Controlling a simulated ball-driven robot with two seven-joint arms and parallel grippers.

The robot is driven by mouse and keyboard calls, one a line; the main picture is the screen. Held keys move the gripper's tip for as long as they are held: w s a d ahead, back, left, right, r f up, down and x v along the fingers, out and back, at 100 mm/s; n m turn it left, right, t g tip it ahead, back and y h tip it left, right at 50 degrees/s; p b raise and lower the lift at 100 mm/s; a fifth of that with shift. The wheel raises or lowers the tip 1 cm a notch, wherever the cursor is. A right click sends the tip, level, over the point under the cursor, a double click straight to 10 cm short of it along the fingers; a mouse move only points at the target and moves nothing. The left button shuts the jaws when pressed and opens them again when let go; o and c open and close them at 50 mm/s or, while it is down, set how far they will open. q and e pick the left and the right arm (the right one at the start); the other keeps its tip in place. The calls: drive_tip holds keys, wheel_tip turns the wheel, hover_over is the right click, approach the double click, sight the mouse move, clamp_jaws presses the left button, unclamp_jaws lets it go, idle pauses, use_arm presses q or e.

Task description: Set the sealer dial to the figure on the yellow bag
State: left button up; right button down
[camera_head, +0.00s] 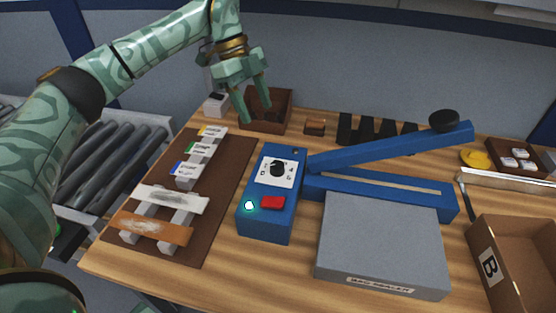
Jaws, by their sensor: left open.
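The blue sealer (264,222) stands mid-table. The black dial (278,168) sits on its white plate, where small figures and the exact pointer setting are too small to read. A red button (272,202) and a lit greenish-white lamp (249,205) are below the dial. On the brown mat, a white item with a yellow mark (212,131) is farthest back in a row, likely the yellow bag; its figure is unreadable. My left gripper (255,113) is open and empty, above and behind the sealer, fingers pointing down, apart from the dial. My right gripper is out of view.
Green-marked (198,151) and blue-marked (186,168) items share the mat (228,185) with a white strip and a brown strip. The sealer's blue lever (390,147) is raised. A grey platform (382,240) and a box marked B (488,266) are at right; a brown bin (284,114) is behind.

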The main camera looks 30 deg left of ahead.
sight(277, 164)
use_arm(q)
drive_tip(key=b+x, duration=0.3)
drive_tip(key=x, duration=1.1)
drive_tip(key=shift+d+f, duration=0.15)
drive_tip(key=shift+f, duration=0.1)
drive_tip(key=shift+s, duration=0.1)
drive_tip(key=c, duration=1)
